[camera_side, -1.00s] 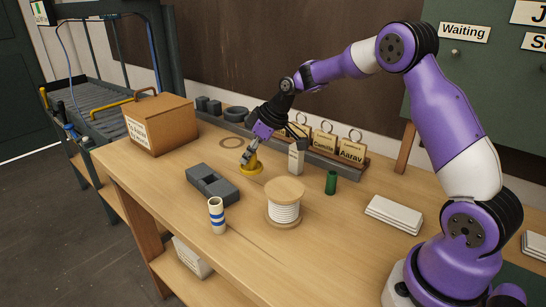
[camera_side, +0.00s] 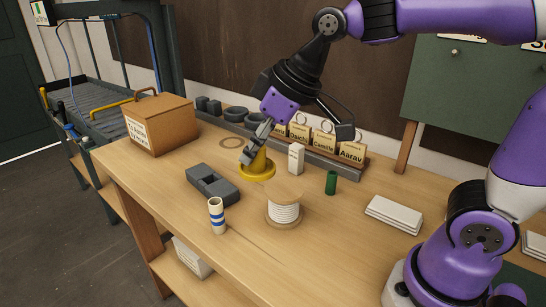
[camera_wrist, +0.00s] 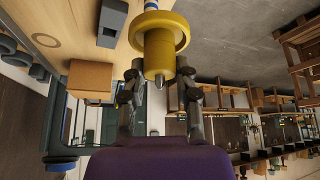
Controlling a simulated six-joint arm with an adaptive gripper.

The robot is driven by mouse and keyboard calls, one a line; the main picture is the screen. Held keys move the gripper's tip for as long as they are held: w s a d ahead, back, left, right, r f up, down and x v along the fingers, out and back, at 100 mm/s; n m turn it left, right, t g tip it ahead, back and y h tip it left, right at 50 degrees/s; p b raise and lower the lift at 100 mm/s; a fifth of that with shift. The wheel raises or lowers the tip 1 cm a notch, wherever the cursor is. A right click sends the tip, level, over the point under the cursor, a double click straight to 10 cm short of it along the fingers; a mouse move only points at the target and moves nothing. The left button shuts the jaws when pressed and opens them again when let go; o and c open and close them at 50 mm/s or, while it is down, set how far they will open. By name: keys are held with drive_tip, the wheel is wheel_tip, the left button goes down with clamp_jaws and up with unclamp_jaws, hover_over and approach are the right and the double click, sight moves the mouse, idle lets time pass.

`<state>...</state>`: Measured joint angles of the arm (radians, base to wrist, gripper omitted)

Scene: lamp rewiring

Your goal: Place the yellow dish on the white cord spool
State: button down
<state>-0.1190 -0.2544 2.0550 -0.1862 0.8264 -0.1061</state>
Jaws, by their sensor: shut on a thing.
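The yellow dish (camera_side: 257,168) has a wide rim below a narrower round body. My gripper (camera_side: 249,154) is shut on that body and holds the dish behind and left of the spool in the side view. In the wrist view the dish (camera_wrist: 159,50) sits between the two fingers of my gripper (camera_wrist: 160,84), its wide rim facing away from the palm. The white cord spool (camera_side: 284,212) stands upright on the table, apart from the dish, with white cord between tan discs. The spool cannot be made out in the wrist view.
A grey slotted block (camera_side: 213,185) and a blue-striped white tube (camera_side: 217,215) stand left of the spool. A white box (camera_side: 296,158) stands close right of the dish, a green cylinder (camera_side: 331,182) further right. Name tags (camera_side: 325,141) line the rack behind. Stacked white plates (camera_side: 394,213) lie right.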

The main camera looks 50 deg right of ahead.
drive_tip(key=s, duration=0.2)
drive_tip(key=shift+s+a+r, duration=0.2)
drive_tip(key=shift+s+r, duration=0.15)
drive_tip(key=shift+s+d+f, duration=0.1)
drive_tip(key=shift+d+f, duration=0.05)
drive_tip(key=shift+d, duration=0.1)
drive_tip(key=w+d+f, duration=0.1)
drive_tip(key=d+f, duration=0.1)
drive_tip(key=d, duration=0.1)
drive_tip(key=w+d+f, duration=0.2)
drive_tip(key=d, duration=0.1)
drive_tip(key=w+d+f, duration=0.1)
drive_tip(key=d+f, duration=0.1)
drive_tip(key=d, duration=0.1)
drive_tip(key=shift+w+d+f, duration=0.25)
drive_tip(key=shift+w+d, duration=0.05)
drive_tip(key=shift+d, duration=0.1)
hover_over(284, 188)
drive_tip(key=shift+f, duration=2.1)
drive_tip(key=shift+s, duration=0.1)
drive_tip(key=c, duration=0.6)
unclamp_jaws()
drive_tip(key=shift+f, duration=0.1)
